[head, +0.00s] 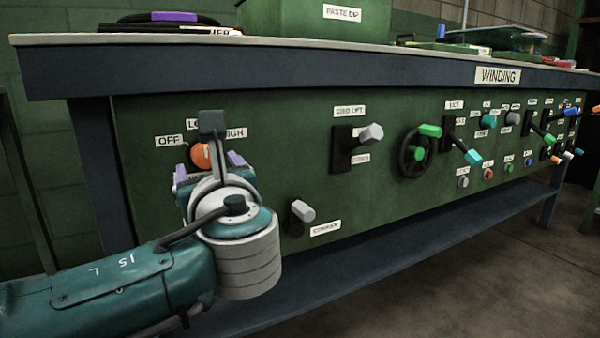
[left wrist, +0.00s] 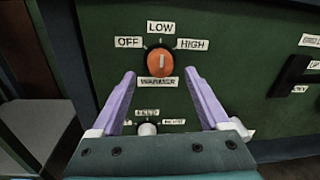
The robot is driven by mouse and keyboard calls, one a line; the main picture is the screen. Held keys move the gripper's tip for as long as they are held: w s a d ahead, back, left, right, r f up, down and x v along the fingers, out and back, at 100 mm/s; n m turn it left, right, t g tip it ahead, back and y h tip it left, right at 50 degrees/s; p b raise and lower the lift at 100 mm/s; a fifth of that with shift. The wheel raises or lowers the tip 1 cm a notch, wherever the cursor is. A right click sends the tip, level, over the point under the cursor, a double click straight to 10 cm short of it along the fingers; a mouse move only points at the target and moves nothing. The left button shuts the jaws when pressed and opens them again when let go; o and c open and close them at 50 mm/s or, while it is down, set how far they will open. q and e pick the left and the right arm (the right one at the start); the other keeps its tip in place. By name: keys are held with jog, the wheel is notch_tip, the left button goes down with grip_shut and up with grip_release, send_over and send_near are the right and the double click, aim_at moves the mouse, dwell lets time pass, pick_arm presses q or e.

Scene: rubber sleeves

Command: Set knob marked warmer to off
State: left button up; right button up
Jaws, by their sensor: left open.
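The warmer knob (left wrist: 160,61) is a round orange dial on the green panel, with a pale pointer line standing upright toward the LOW label (left wrist: 160,28). The OFF label (left wrist: 129,42) is to its upper left and HIGH (left wrist: 192,44) to its upper right. In the head view the knob (head: 202,156) is partly hidden behind my left gripper (head: 199,170). My left gripper, with purple fingers (left wrist: 158,90), is open and empty in front of the panel, its fingertips on either side just below the knob. My right gripper is in neither view.
A small grey knob (left wrist: 147,129) sits below the warmer knob. To the right on the panel are a grey lever (head: 371,133), a green-handled wheel (head: 414,152) and several coloured levers and buttons. The bench top (head: 300,42) overhangs the panel.

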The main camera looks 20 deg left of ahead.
aim_at(206, 159)
pick_arm(q)
jog(key=shift+b+x, duration=0.7)
jog(key=shift+x, duration=1.15)
grip_shut()
